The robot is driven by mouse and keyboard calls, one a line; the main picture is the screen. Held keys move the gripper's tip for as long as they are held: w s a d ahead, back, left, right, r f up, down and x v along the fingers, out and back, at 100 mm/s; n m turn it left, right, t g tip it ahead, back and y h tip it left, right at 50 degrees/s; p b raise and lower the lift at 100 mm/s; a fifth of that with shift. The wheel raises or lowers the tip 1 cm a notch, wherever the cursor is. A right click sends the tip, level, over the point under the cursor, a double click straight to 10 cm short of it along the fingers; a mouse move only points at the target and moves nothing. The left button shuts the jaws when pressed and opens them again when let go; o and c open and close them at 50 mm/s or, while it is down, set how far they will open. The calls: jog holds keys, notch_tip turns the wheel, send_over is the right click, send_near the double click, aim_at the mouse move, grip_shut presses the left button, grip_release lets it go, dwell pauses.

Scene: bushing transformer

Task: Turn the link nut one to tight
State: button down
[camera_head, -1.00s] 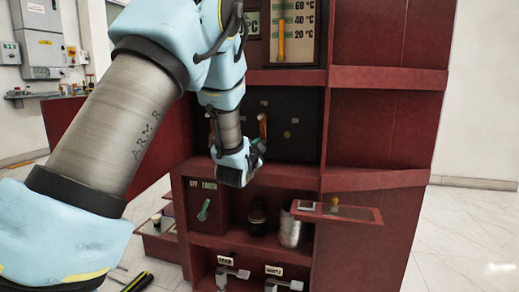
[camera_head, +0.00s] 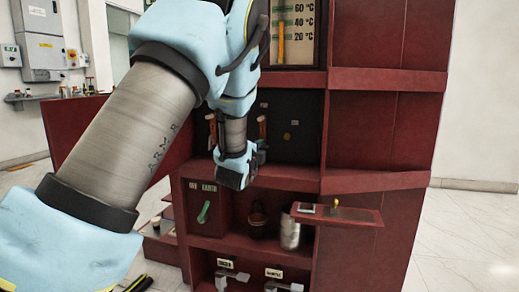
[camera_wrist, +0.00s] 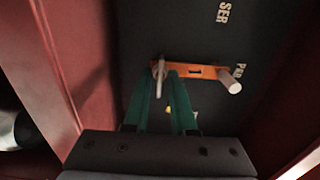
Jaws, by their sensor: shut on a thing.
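An orange link (camera_wrist: 196,70) lies across the dark panel in the wrist view. A pale rod-like nut (camera_wrist: 159,84) is at its left end, and a pale pin (camera_wrist: 235,87) stands out at its right end. The green fingers of my gripper (camera_wrist: 168,78) converge on the left-end nut and are shut on it; the exact contact is partly hidden by the fingertips. In the head view my gripper (camera_head: 258,152) is at the dark panel, beside an upright orange link (camera_head: 263,127). Another orange link (camera_head: 212,130) shows to its left.
The dark panel (camera_head: 295,148) sits recessed in a red cabinet (camera_head: 378,125). Below are a green earth switch (camera_head: 204,212), a metal cylinder (camera_head: 290,232) and a small side shelf (camera_head: 345,214). Red walls flank the panel closely in the wrist view.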

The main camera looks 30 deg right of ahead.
dwell(0.4)
jog(key=c, duration=1)
grip_release()
jog(key=v, duration=1.1)
jog(key=shift+p, duration=0.45)
jog(key=shift+d, duration=0.1)
